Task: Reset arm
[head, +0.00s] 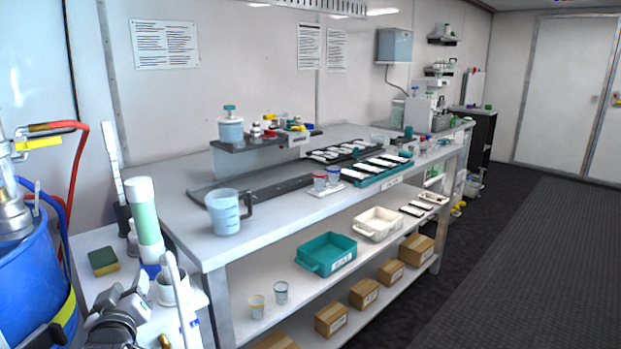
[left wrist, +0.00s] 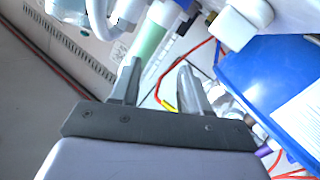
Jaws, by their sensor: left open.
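My left gripper (head: 126,290) is low at the left of the head view, in front of the small white side table (head: 88,243). In the left wrist view its two grey fingers (left wrist: 160,84) stand apart with nothing between them. A white and green cylinder (left wrist: 150,38) shows beyond the fingers; I cannot tell the exact distance. My right gripper is not in view.
A blue drum (head: 35,280) with red and blue hoses stands at the far left. The long bench (head: 180,215) carries a measuring jug (head: 223,212), trays and cups. A green-topped sponge (head: 103,261) lies on the side table. The dark floor (head: 500,270) at right is clear.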

